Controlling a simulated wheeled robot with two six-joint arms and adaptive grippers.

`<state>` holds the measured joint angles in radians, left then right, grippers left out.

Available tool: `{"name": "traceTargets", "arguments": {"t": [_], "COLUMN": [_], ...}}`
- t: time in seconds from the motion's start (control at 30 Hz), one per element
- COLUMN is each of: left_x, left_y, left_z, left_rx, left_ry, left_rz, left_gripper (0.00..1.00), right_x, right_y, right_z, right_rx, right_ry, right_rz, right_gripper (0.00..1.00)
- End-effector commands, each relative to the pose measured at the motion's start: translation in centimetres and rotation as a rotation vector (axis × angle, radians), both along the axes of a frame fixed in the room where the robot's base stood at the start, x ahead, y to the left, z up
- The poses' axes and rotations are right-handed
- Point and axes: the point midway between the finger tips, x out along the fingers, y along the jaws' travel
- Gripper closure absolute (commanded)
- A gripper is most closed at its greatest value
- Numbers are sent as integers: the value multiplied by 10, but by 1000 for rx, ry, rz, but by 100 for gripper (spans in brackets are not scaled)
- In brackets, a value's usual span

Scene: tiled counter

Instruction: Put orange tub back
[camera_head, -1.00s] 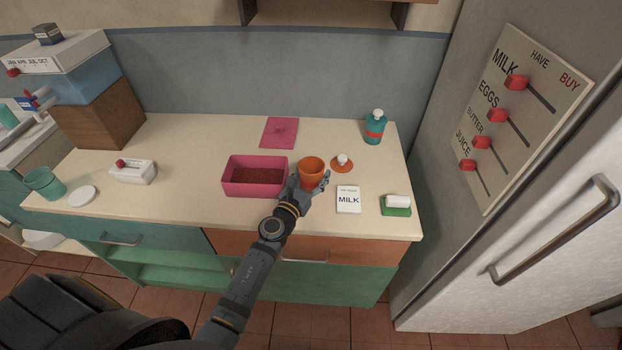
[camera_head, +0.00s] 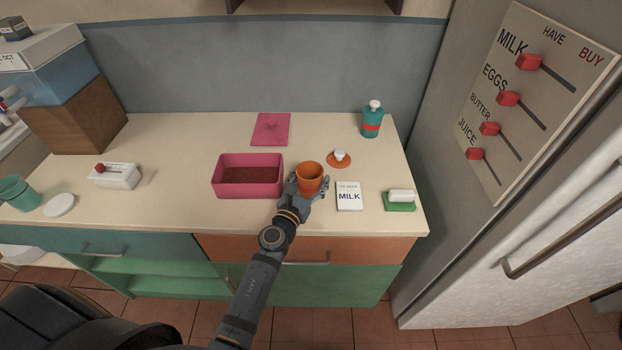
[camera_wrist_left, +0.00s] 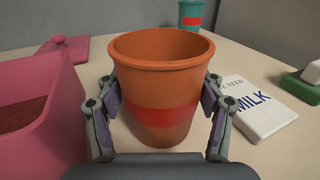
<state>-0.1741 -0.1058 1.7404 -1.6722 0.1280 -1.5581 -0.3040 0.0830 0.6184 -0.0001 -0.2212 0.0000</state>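The orange tub (camera_head: 310,180), with a red band, is upright and open-topped near the counter's front. It fills the middle of the left wrist view (camera_wrist_left: 160,85). My left gripper (camera_head: 309,188) has one finger on each side of it, and both fingers appear to touch its wall in the wrist view (camera_wrist_left: 163,100). I cannot tell if its base touches the counter. An orange lid with a white knob (camera_head: 339,159) lies behind it to the right. My right gripper is not in view.
A pink tub with brown contents (camera_head: 247,188) stands close on the left, its pink lid (camera_head: 271,129) behind. A milk card (camera_head: 349,196) and a green-and-white block (camera_head: 400,200) lie to the right. A teal bottle (camera_head: 371,120) stands at the back. The counter's left middle is mostly clear.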

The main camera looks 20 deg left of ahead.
Motion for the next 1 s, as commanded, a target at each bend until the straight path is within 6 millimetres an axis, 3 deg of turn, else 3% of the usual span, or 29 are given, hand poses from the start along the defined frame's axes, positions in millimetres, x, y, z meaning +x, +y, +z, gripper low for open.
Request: {"name": "traceTargets", "arguments": {"t": [0.17,0.5,0.7,1.0], "left_x": [0,-78,-111,-120], "left_y": [0,9,12,13], "left_z": [7,-1,0,5], "left_rx": [0,0,0,0], "left_ry": [-1,3,1,-1], "left_rz": [0,1,0,0], "left_gripper": [31,31,31,31], "right_x": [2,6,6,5], "right_y": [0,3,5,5], "right_z": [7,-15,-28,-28], "right_rx": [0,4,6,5], "right_ry": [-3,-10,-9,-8], "right_rz": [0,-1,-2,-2], "right_gripper": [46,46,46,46]}}
